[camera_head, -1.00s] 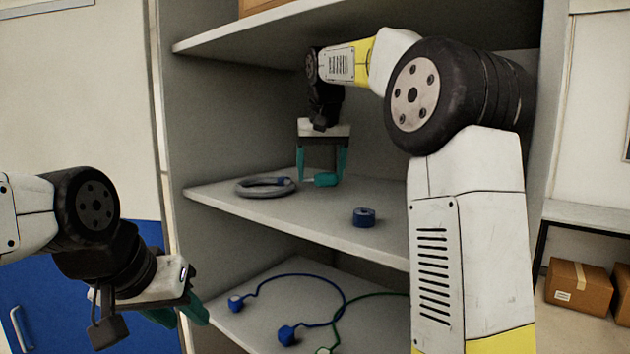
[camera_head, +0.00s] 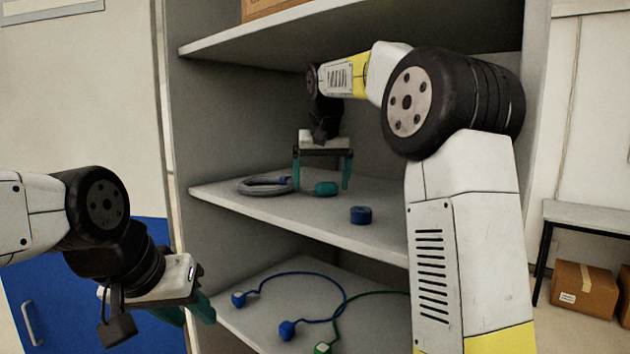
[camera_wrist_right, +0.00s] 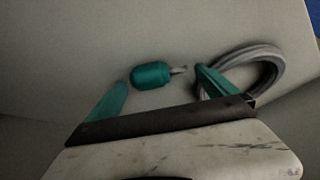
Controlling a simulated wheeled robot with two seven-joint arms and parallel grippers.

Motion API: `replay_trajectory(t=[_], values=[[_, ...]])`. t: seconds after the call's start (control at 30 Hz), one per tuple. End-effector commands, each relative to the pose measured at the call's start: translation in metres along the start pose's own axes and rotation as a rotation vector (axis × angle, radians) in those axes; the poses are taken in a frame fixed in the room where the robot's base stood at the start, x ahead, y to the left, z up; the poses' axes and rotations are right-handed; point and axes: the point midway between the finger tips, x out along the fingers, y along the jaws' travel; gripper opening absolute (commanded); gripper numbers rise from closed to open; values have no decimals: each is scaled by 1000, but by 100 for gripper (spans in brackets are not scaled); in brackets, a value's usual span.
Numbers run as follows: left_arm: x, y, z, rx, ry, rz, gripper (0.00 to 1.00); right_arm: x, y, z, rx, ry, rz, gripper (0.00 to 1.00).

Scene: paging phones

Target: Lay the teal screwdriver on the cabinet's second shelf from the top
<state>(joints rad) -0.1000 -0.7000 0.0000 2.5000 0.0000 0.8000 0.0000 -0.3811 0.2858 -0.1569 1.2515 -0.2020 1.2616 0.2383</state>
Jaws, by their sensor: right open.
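The teal screwdriver (camera_head: 325,188) lies on the cabinet shelf (camera_head: 300,213), its teal handle toward the right and its short metal shaft toward the cable coil; it also shows in the right wrist view (camera_wrist_right: 152,75). My right gripper (camera_head: 322,186) is open above the shelf, its teal fingers apart on either side of the screwdriver and not touching its handle. In the right wrist view the right gripper (camera_wrist_right: 160,90) has nothing between its fingers but the screwdriver lying beyond. My left gripper (camera_head: 200,310) hangs outside the cabinet at lower left; its jaw gap is hidden.
A grey cable coil (camera_head: 262,187) lies left of the screwdriver, close to one right finger. A blue tape roll (camera_head: 361,215) sits near the shelf's front edge. The shelf below holds blue and green cables (camera_head: 330,280). The upper shelf (camera_head: 300,30) overhangs my right arm.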

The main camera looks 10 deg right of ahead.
Motion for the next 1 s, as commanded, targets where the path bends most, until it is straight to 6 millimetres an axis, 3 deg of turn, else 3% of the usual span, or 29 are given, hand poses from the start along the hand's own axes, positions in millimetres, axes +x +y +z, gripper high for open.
replay_trajectory(t=[0.17,0.37,0.8,1.0], values=[[0,0,0,0,0,0,36,-5,0,-1,0,1,0,97],[0,0,0,0,0,0,36,-31,0,-2,0,4,-1,97],[0,0,0,0,0,0,36,-66,0,78,-2,1,-2,97],[0,0,0,0,0,0,36,-76,0,103,-1,1,-1,97]])
